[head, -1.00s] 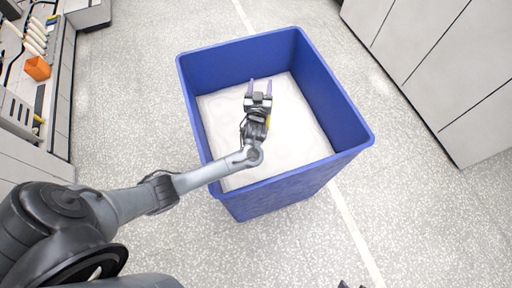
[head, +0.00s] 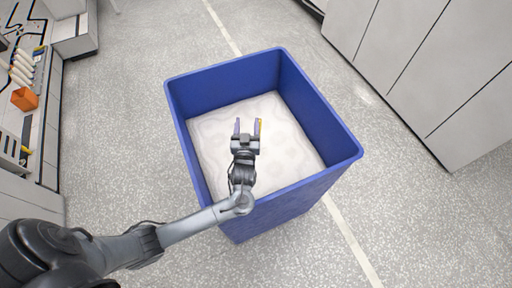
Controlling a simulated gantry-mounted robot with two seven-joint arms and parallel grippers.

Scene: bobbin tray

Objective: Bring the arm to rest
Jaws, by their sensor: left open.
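My left gripper (head: 247,128) is in the head view, over the big blue bin. Its two fingers are spread apart and nothing is between them. My left arm comes in from the lower left and crosses the bin's near left rim. The right gripper does not show.
The blue bin (head: 345,143) stands on the speckled floor with a white, flat-looking bottom or filling (head: 285,125). Grey cabinets (head: 420,65) line the right side. At the left is a bench with an orange box (head: 25,98) and several white bobbins (head: 22,66). Floor around the bin is free.

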